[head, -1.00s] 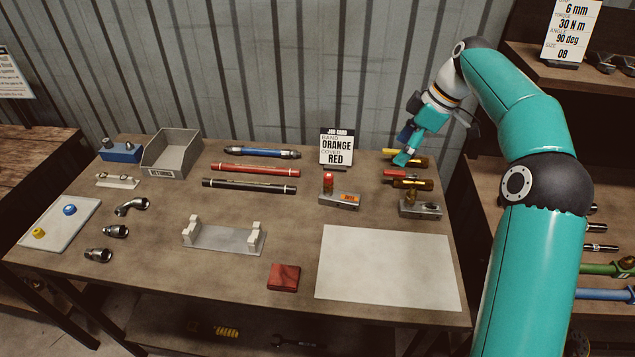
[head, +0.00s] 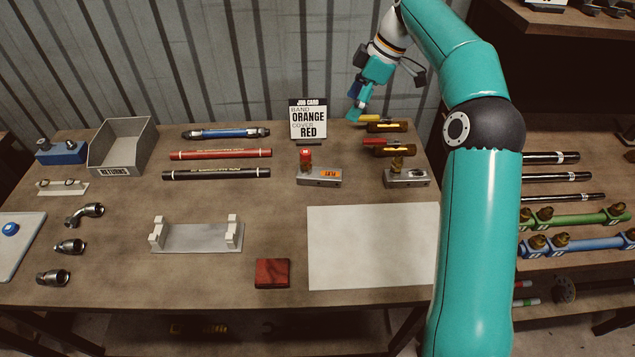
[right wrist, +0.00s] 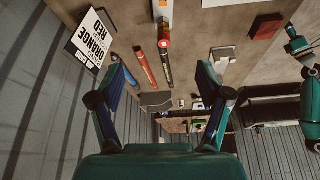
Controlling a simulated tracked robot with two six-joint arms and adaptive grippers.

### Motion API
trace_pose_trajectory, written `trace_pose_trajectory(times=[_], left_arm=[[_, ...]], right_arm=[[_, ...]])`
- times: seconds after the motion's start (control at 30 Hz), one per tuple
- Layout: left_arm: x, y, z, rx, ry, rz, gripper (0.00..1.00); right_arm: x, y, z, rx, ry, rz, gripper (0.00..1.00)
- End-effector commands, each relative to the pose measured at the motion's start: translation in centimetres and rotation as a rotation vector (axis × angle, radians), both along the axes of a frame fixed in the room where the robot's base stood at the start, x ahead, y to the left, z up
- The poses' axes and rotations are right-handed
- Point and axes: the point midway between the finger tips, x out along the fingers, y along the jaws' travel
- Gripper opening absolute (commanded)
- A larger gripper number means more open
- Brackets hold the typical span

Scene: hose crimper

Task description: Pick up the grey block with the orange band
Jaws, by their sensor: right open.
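The grey block with an orange patch (head: 311,178) stands on the table just in front of the job card, with a red-capped upright piece (head: 305,158) on it. In the right wrist view the block (right wrist: 163,20) is at the top edge, partly cut off, its red cap pointing down the picture. My right gripper (head: 356,112) is above the table's back edge, right of the job card, behind and apart from the block. Its fingers (right wrist: 161,70) are open with nothing between them. Teal arm parts show at the right wrist view's right edge; the left jaw state is unclear.
A similar grey block (head: 406,178) with a brass fitting stands to the right. Brass-coloured pieces (head: 387,146) lie behind it. The job card (head: 309,119) stands close to my right gripper. Blue, red and black tubes lie left. A white sheet (head: 372,245) gives clear room in front.

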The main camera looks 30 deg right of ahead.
Motion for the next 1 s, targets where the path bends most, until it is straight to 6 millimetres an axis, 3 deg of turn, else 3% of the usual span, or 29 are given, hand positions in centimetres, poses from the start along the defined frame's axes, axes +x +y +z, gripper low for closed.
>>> trace_pose_trajectory(times=[0.03, 0.37, 0.57, 1.0], left_arm=[[0.0, 0.0, -1.6, 0.000, 0.000, 0.000, 0.40], [0.0, 0.0, -6.0, 0.000, -0.001, 0.000, 0.40], [0.0, 0.0, -6.6, 0.000, -0.001, 0.000, 0.40], [0.1, 0.0, -7.1, 0.000, -0.001, 0.000, 0.40]], right_arm=[[0.0, 0.0, -1.7, 0.000, 0.002, 0.001, 0.77], [0.0, 0.1, -6.1, 0.001, 0.001, 0.000, 0.77], [0.4, 0.6, -7.9, 0.002, 0.003, 0.002, 0.77], [2.5, 3.2, -15.6, 0.002, 0.003, 0.002, 0.77]])
